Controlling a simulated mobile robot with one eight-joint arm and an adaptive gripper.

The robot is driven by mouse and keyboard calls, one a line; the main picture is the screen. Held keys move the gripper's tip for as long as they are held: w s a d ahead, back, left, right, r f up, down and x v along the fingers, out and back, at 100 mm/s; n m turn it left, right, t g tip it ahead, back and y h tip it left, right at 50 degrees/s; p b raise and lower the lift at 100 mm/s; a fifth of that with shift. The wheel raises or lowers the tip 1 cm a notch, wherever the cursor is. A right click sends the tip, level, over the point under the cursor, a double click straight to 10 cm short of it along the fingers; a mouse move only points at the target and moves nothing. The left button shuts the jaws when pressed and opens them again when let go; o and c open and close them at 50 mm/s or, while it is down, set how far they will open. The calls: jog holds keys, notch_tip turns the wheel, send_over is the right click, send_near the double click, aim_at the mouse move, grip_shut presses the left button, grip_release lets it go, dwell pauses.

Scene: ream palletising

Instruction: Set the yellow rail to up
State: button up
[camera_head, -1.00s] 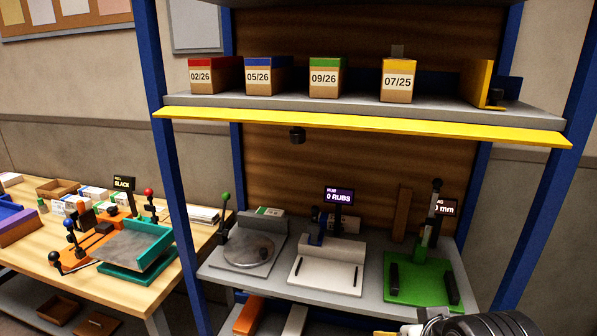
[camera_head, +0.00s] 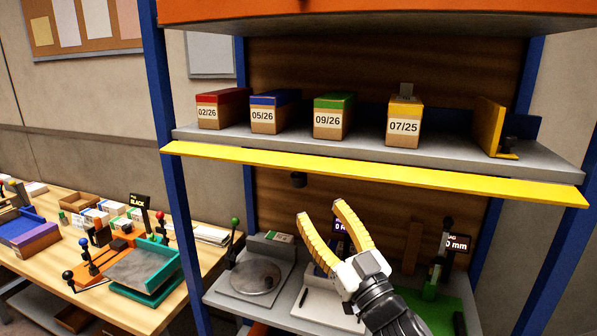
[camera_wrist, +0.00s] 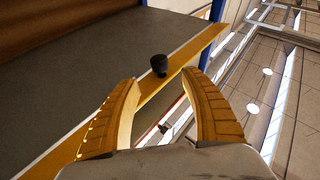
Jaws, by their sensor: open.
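The yellow rail (camera_head: 370,176) is a long flat strip along the front edge of the upper shelf. It lies below the shelf top and slopes outward. A dark round knob (camera_head: 298,180) hangs just under it, left of centre. My gripper (camera_head: 321,212) is open and empty, below the rail and a little right of the knob, fingers pointing up. In the wrist view the rail (camera_wrist: 205,47) runs diagonally, and the black knob (camera_wrist: 159,66) shows just beyond and between my open fingertips (camera_wrist: 160,80). I see no contact with either.
Boxes with red, blue, green and yellow tops, such as the yellow-topped one (camera_head: 404,122), stand on the upper shelf. A yellow bookend (camera_head: 489,127) stands at its right. Blue uprights (camera_head: 166,110) flank the rack. Devices, including a round-plate one (camera_head: 255,278), fill the lower shelf.

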aim_at(303, 185)
jog(key=x, duration=1)
jog(key=shift+w, duration=0.15)
grip_shut()
